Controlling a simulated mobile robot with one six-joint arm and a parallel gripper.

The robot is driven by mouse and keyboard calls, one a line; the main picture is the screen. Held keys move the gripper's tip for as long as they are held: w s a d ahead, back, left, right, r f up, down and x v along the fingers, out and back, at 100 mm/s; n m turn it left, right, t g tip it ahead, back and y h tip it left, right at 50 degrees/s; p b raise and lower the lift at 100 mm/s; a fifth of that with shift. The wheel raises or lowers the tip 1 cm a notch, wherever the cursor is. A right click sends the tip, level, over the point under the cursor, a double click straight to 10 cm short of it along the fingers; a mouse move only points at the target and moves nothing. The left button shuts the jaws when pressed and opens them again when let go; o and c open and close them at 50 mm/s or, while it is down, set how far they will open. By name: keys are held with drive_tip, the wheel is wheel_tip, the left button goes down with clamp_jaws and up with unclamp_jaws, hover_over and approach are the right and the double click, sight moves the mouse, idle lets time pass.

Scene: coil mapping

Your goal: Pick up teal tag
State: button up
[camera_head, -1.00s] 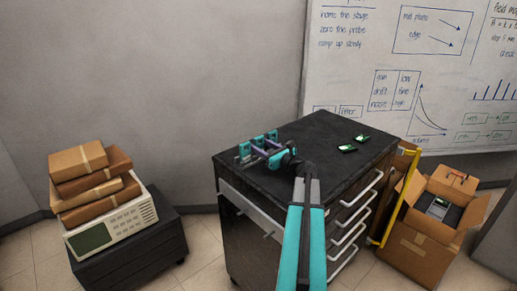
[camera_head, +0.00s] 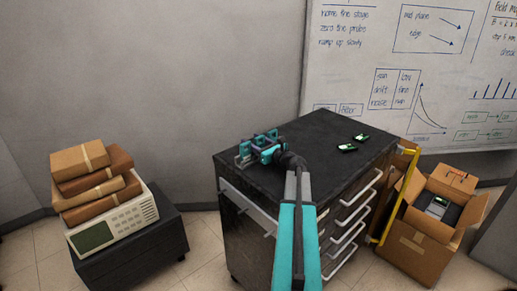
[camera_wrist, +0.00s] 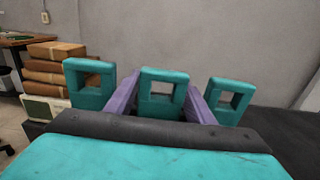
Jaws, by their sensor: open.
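Three upright teal tags with square windows stand in a row in the wrist view: a left one (camera_wrist: 90,99), a middle one (camera_wrist: 163,101) and a right one (camera_wrist: 230,115). My gripper (camera_wrist: 163,84) is open, with its purple fingers on either side of the middle tag. I cannot tell whether either finger touches it. The tag bases are hidden behind the gripper's black bar. In the head view, my gripper (camera_head: 259,144) is among the tags near the back left edge of the black cart top (camera_head: 320,150), and partly covers them.
Two small green-and-black devices (camera_head: 347,148) lie on the cart's right half. The cart top between them and my gripper is clear. Stacked brown boxes (camera_head: 80,160) and a beige instrument (camera_head: 115,222) sit at left. An open carton (camera_head: 412,252) stands at right. A whiteboard (camera_head: 430,70) is behind.

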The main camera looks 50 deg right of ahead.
drive_tip(key=c, duration=0.9)
drive_tip(key=shift+o, duration=0.2)
drive_tip(key=shift+r, duration=0.2)
wheel_tip(320, 180, up, 10)
drive_tip(key=b, duration=0.2)
drive_tip(key=shift+f, duration=0.15)
drive_tip(key=shift+s+f, duration=0.1)
